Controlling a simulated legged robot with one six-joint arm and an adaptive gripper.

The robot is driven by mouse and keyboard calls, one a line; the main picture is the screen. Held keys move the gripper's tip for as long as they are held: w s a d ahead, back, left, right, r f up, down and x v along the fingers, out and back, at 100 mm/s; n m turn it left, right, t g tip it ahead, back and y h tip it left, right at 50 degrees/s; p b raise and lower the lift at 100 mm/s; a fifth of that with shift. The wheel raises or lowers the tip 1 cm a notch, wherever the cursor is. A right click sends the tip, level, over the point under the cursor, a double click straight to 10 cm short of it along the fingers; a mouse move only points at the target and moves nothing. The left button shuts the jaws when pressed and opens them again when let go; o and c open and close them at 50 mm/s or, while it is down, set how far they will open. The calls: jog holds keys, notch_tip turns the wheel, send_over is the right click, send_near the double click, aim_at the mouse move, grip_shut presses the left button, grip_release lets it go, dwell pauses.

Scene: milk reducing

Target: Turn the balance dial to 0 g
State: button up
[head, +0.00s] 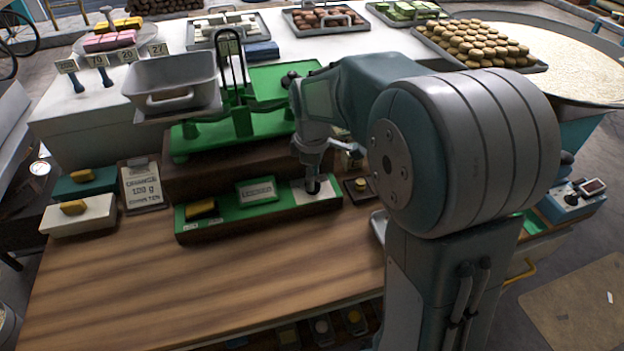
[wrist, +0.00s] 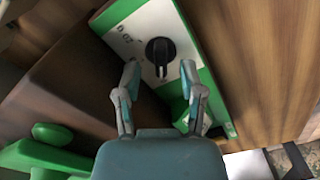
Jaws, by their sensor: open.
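The balance dial (wrist: 160,52) is a black round knob with a raised grip bar, set on a white plate (wrist: 128,28) at the end of the green panel. In the head view the dial (head: 313,186) shows just under my gripper. Printed marks stand on the plate beside the knob; I cannot read them surely. My gripper (wrist: 160,77) is open, its two fingers on either side below the knob in the wrist view, with nothing between them. In the head view my gripper (head: 312,168) points down over the dial. Whether a finger touches it I cannot tell.
The green balance (head: 240,115) with a grey pan (head: 172,83) stands behind the panel (head: 225,222). A small dark box (head: 358,188) is close right of the dial. The wooden counter (head: 200,290) in front is clear.

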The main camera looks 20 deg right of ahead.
notch_tip(320, 180, up, 10)
jog(key=shift+r, duration=0.2)
dwell(0.4)
jog(key=s+f+m+t, duration=0.1)
jog(key=s+m+t, duration=0.4)
jog(key=s+m, duration=0.7)
jog(key=s, duration=0.9)
jog(key=shift+t, duration=0.3)
